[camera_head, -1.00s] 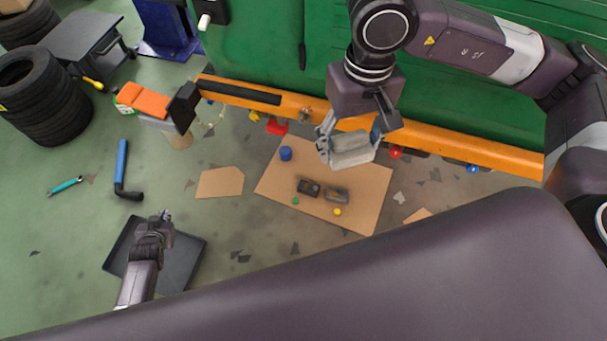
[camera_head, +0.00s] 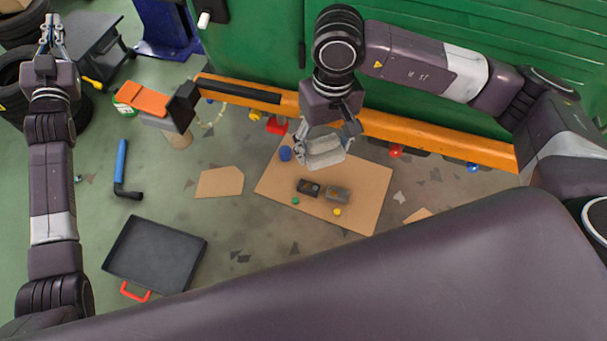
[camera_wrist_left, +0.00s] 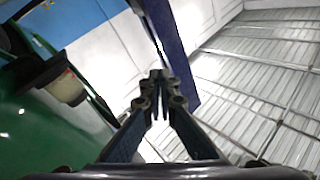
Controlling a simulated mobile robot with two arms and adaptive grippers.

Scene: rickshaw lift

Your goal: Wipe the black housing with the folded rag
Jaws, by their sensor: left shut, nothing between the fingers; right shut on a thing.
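A small black housing (camera_head: 308,187) lies on the cardboard sheet (camera_head: 368,190). A grey-brown housing (camera_head: 337,194) lies just right of it. My right gripper (camera_head: 324,143) is shut on the light grey folded rag (camera_head: 326,156). It holds the rag above the cardboard, just beyond the black housing in the picture; the height gap cannot be told. My left gripper (camera_head: 52,36) is at the upper left, far from the cardboard. Its fingers are shut and empty; the fingertips meet in the left wrist view (camera_wrist_left: 160,78).
A blue cap (camera_head: 285,153), a green piece (camera_head: 295,201) and a yellow piece (camera_head: 337,212) lie on the cardboard. An orange beam (camera_head: 430,133) runs behind it. A black tray (camera_head: 155,254), a blue-handled tool (camera_head: 122,165) and tyres (camera_head: 75,112) are on the left.

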